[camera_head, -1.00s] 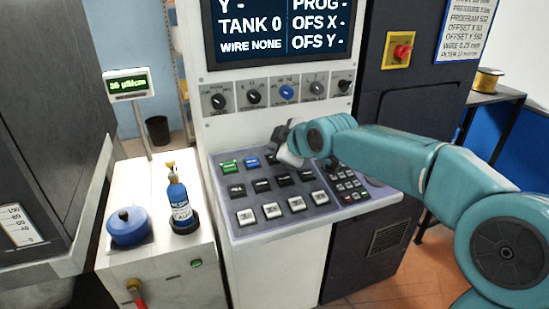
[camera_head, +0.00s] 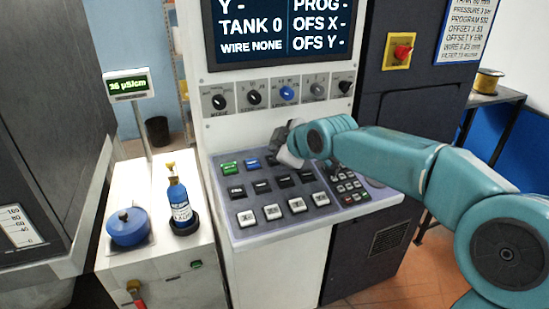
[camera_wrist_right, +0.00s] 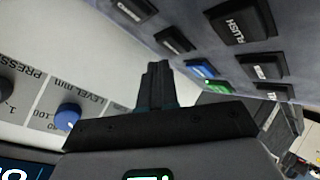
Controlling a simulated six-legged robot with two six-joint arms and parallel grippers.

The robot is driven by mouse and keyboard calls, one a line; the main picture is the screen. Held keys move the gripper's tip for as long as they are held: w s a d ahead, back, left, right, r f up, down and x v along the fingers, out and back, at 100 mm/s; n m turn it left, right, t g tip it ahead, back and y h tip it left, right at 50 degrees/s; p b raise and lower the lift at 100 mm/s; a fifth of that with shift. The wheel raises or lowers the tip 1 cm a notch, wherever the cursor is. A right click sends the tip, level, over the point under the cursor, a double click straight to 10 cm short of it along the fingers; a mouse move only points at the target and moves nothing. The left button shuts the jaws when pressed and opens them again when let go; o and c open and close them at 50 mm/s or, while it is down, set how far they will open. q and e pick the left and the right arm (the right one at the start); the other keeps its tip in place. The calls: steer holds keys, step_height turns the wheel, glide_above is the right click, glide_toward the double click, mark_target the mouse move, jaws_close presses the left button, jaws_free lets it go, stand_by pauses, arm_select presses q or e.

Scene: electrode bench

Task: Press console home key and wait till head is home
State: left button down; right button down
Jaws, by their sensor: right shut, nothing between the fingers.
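The console key panel (camera_head: 240,220) slopes out below the screen (camera_head: 280,32), which reads Y -, TANK 0, WIRE NONE, PROG -, OFS X - and OFS Y -. It carries a green key (camera_head: 229,167), a blue key (camera_head: 251,162), black keys and white keys. I cannot read which one is home. My right gripper (camera_head: 283,140) is over the back of the panel, partly hidden by its own wrist. In the right wrist view its fingers (camera_wrist_right: 157,68) are shut and empty, near the blue key (camera_wrist_right: 201,71); I cannot tell if they touch anything. My left gripper is not in view.
A row of knobs (camera_head: 287,93) sits just above the keys, close to my right gripper. A red emergency button (camera_head: 402,52) is on the dark cabinet. A blue bottle (camera_head: 179,203) and a blue lidded pot (camera_head: 128,227) stand on the white cabinet at left.

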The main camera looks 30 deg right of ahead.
steer(key=shift+f, duration=0.15)
stand_by(0.5)
steer(key=shift+w+f+b, duration=0.1)
steer(key=shift+f+b, duration=0.2)
steer(key=shift+b, duration=0.1)
